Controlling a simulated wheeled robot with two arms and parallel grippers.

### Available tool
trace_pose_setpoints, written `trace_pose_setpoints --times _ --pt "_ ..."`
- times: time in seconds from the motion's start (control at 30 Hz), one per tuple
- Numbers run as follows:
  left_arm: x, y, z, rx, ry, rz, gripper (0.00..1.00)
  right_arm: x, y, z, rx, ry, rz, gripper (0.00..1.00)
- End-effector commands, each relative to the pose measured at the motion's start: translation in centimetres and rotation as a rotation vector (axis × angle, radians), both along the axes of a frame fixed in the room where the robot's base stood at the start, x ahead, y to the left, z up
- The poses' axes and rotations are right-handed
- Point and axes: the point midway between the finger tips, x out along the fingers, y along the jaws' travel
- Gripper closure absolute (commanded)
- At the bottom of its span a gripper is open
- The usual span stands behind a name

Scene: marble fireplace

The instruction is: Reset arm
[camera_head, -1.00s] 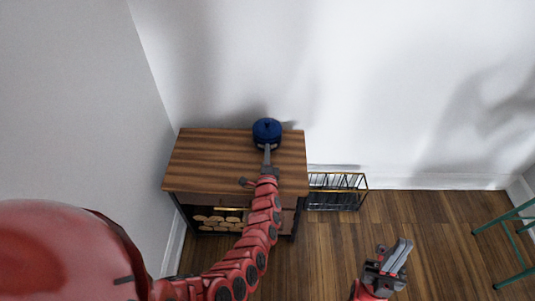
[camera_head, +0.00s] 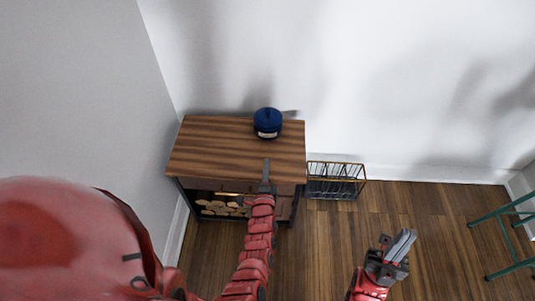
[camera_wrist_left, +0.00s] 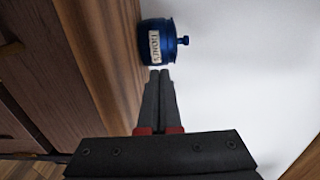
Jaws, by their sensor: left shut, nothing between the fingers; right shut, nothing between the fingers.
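My left gripper (camera_head: 266,170) reaches in from the lower left and is shut and empty, near the front part of the wooden cabinet top. In the left wrist view its two dark fingers (camera_wrist_left: 160,78) are together, pointing toward a blue lidded jar with a white label (camera_wrist_left: 156,44). The jar (camera_head: 267,123) stands upright at the back right of the cabinet top, apart from the fingertips. My right gripper (camera_head: 400,246) is shut and empty, over the floor at the lower right.
The wooden cabinet (camera_head: 225,148) stands against the white wall, with cut logs (camera_head: 220,208) on its lower shelf. A black wire basket (camera_head: 337,180) stands right of it. A green stool (camera_head: 508,232) is at the far right. The wooden floor between is clear.

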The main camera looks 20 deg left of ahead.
Motion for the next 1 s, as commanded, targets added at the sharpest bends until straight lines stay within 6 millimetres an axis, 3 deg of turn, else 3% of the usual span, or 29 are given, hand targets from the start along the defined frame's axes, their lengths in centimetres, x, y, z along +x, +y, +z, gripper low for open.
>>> trace_pose_setpoints --times 0.13,0.43,0.57,0.67,0.77,0.9,1.0 --pt "-1.4 -0.4 0.1 0.002 -0.002 0.001 1.00 0.0 0.0 0.1 0.000 0.000 0.000 1.00" --pt "-1.9 -0.5 0.2 -0.001 -0.006 0.001 1.00 0.0 0.0 0.1 0.000 0.000 0.000 1.00" --pt "-2.5 0.1 2.2 -0.059 -0.107 0.006 1.00 0.0 0.0 0.1 0.000 0.000 0.000 1.00" --pt "-4.0 0.9 6.3 -0.187 -0.315 -0.017 1.00 0.0 0.0 0.1 0.000 0.000 0.000 1.00" --pt "-6.7 1.2 12.7 -0.371 -0.616 -0.132 1.00 0.0 0.0 0.1 0.000 0.000 0.000 1.00" --pt "-11.9 -0.1 20.7 -0.635 -0.966 -0.435 1.00 0.0 0.0 0.1 0.000 0.000 0.000 1.00" --pt "-15.7 -1.4 24.6 -0.790 -1.118 -0.678 1.00 0.0 0.0 0.1 0.000 0.000 0.000 1.00"
